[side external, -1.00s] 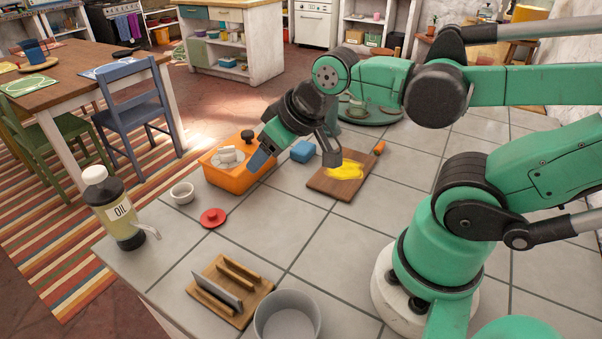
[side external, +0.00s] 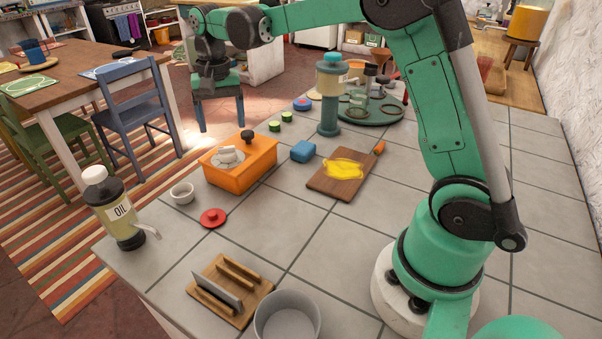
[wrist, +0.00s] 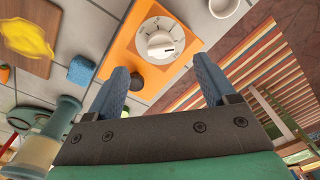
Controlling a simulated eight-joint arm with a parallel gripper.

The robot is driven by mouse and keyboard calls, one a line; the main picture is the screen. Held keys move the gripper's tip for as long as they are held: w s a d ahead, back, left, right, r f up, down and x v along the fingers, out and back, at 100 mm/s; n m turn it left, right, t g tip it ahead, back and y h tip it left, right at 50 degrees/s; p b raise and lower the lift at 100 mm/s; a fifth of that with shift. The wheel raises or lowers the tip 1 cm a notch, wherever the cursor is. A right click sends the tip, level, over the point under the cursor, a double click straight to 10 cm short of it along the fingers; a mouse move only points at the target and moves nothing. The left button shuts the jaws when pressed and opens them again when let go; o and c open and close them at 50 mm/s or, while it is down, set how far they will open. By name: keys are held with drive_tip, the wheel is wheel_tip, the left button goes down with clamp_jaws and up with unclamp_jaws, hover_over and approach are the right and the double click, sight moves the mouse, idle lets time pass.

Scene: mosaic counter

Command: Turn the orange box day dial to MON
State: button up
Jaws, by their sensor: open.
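The orange box (side external: 243,178) sits on the tiled counter near its left edge, with a white dial (side external: 229,155) and a black knob (side external: 247,134) on top. In the wrist view the orange box (wrist: 131,50) shows from above, and the white dial (wrist: 160,41) has small marks around it, too small to read. My gripper (side external: 220,130) is raised above and behind the box in the side view, fingers pointing down.
A blue block (side external: 303,151) and a cutting board (side external: 325,187) with a yellow cloth (side external: 343,169) lie right of the box. A white cup (side external: 182,193), red lid (side external: 212,217) and oil bottle (side external: 118,215) stand in front and left. A green-topped grinder (side external: 329,95) stands behind.

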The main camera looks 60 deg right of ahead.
sight(226, 147)
drive_tip(key=shift+w+d+f, duration=0.2)
drive_tip(key=shift+w+f, duration=0.1)
drive_tip(key=shift+f, duration=2.95)
clamp_jaws()
